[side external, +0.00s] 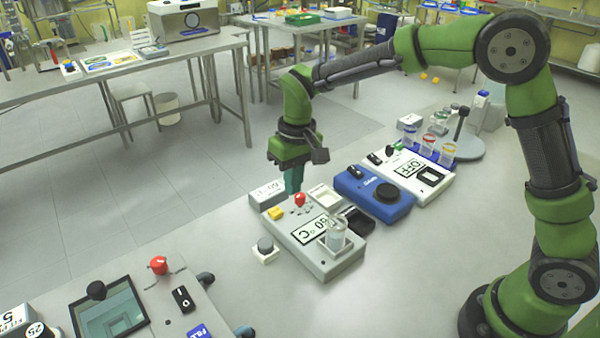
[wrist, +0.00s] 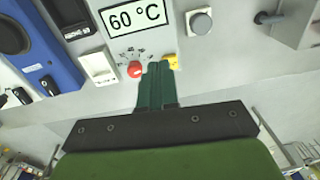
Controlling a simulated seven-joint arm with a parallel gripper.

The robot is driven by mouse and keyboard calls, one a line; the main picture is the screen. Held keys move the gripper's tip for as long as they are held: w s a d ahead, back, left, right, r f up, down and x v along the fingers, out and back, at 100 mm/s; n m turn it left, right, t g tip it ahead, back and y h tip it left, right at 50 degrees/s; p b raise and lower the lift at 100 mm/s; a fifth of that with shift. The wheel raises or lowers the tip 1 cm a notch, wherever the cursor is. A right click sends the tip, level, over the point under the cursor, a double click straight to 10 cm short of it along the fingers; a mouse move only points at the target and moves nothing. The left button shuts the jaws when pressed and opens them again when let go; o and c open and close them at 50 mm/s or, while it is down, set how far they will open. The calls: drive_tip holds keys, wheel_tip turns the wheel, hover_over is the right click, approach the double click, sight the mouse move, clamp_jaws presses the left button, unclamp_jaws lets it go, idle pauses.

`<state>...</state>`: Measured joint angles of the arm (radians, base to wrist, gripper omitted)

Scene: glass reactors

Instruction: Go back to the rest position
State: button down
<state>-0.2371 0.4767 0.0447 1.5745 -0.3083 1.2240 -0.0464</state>
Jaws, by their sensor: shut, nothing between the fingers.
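My gripper (side external: 294,180) points down over the grey heating device (side external: 325,262), close to its red knob (side external: 299,199) and yellow button (side external: 275,213). In the wrist view my gripper (wrist: 158,66) has its green fingers together with nothing between them. The fingertips appear between the red knob (wrist: 135,69) and the yellow button (wrist: 172,62). I cannot tell whether they touch either one. The display reads 60 °C in the wrist view (wrist: 133,17). A glass beaker (side external: 337,236) stands on the device's near end.
A blue device (side external: 373,194) and a white device (side external: 419,176) marked OFF stand to the right. Glass vessels with coloured rims (side external: 447,152) stand behind them. A grey knob on a white base (side external: 264,248) lies to the left. A reactor panel (side external: 110,310) occupies the front left.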

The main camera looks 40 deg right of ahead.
drive_tip(key=s+d+r+m+t, duration=0.1)
drive_tip(key=s+d+r+t, duration=0.2)
drive_tip(key=s, duration=0.7)
drive_tip(key=s+d+r+m+t+y, duration=0.1)
drive_tip(key=s+d+r+m+t, duration=0.1)
drive_tip(key=s+d+r, duration=0.5)
drive_tip(key=s+r+t, duration=0.1)
drive_tip(key=s, duration=0.3)
drive_tip(key=shift+r+m+t, duration=0.2)
drive_tip(key=shift+m+t, duration=0.1)
drive_tip(key=shift+t, duration=0.1)
